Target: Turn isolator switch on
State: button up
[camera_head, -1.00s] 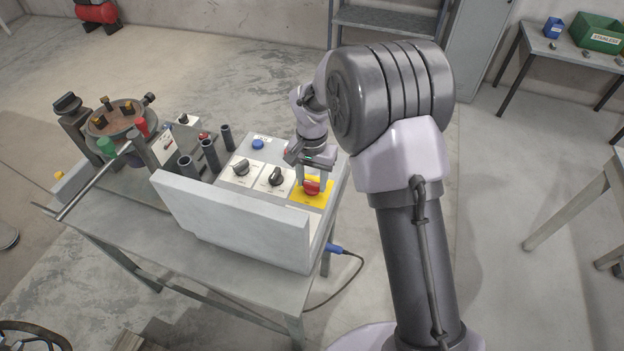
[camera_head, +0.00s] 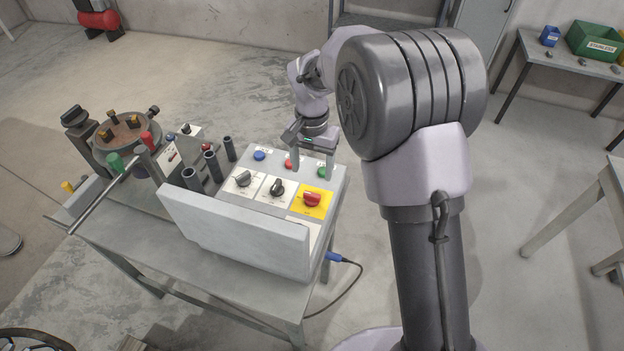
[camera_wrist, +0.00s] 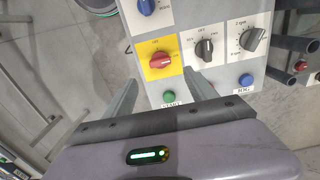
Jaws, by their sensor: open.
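The red rotary switch (camera_head: 312,199) sits on a yellow plate (camera_head: 323,212) at the right of the grey control box. I take it to be the isolator. My gripper (camera_head: 313,168) is open and empty, over the row of push buttons behind the switch. In the wrist view my gripper's fingers (camera_wrist: 160,85) point toward the yellow plate, apart from the red switch.
Two black knobs (camera_head: 243,179) (camera_head: 277,187) stand left of the switch. Blue (camera_head: 260,155), red (camera_head: 290,163) and green (camera_head: 323,172) buttons line the box's back. A blue knob (camera_wrist: 146,6) shows in the wrist view. A raised grey panel (camera_head: 240,232) stands in front.

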notch_tip(320, 180, up, 7)
jog(key=p, duration=0.1)
jog(key=shift+r+p, duration=0.2)
jog(key=shift+p, duration=0.1)
jog(key=s+d+r+t+y+b, duration=0.1)
jog(key=s+d+r+b, duration=0.1)
jog(key=s+r, duration=0.35)
jog(key=s+d+r+t+b, duration=0.2)
jog(key=s+d+r, duration=0.1)
jog(key=s, duration=0.5)
jog(key=s+d+f+t+b, duration=0.1)
jog(key=s+f, duration=0.1)
jog(key=s, duration=0.5)
jog(key=s+f+t+y+b, duration=0.1)
jog(key=s+f+b, duration=0.1)
jog(key=s, duration=0.4)
jog(key=shift+s+d+t, duration=0.35)
jog(key=shift+s+t, duration=0.05)
jog(key=shift+f, duration=0.1)
